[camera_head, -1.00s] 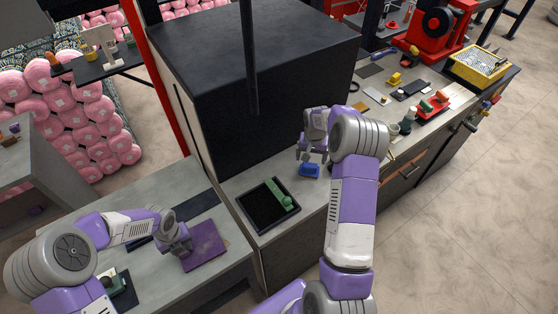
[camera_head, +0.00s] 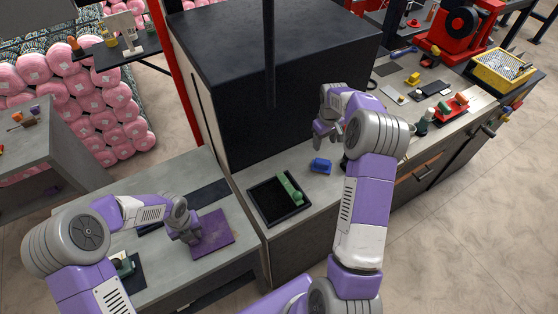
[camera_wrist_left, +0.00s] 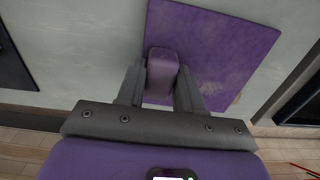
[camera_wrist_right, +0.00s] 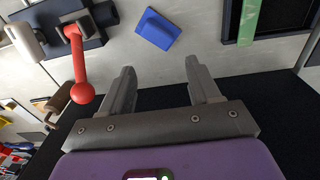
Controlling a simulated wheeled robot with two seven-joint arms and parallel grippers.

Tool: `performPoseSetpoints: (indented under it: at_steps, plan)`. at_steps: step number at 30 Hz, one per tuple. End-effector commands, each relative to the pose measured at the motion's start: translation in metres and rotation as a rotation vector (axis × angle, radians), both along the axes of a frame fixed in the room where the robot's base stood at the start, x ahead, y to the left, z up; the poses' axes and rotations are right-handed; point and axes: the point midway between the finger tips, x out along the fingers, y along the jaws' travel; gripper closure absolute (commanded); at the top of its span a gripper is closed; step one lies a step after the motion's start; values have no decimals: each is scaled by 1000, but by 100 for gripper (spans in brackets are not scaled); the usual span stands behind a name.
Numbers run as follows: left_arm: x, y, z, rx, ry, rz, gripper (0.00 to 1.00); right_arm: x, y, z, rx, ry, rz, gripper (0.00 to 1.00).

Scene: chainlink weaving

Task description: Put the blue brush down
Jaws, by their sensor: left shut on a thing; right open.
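The blue brush (camera_head: 320,165) lies on the grey counter, right of the black tray. It also shows in the right wrist view (camera_wrist_right: 158,29), beyond my fingertips and apart from them. My right gripper (camera_head: 322,143) is open and empty, above and behind the brush in the head view; its two fingers stand apart in the right wrist view (camera_wrist_right: 160,78). My left gripper (camera_head: 192,238) is shut on a purple block (camera_wrist_left: 162,62) at a flat purple sheet (camera_wrist_left: 215,45) on the lower left bench. I cannot tell whether the block touches the sheet.
A black tray (camera_head: 262,212) with a green piece (camera_head: 290,187) stands left of the brush. A tall black-topped box (camera_head: 270,40) rises behind. A red ball-ended handle (camera_wrist_right: 82,90) is near my right gripper. Tools and a yellow tray (camera_head: 503,70) fill the counter's far right.

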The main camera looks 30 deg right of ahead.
Motion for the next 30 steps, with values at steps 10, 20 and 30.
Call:
performPoseSetpoints:
  at_steps: [10, 20, 30]
  plan:
    - [0, 0, 0, 0, 0, 0, 95, 8, -2, -7, 13, 37, 584, 38]
    - [0, 0, 0, 0, 0, 0, 95, 10, -1, -17, 23, 48, 803, 38]
    - [0, 0, 0, 0, 0, 0, 95, 10, -1, -71, 23, 47, 805, 38]
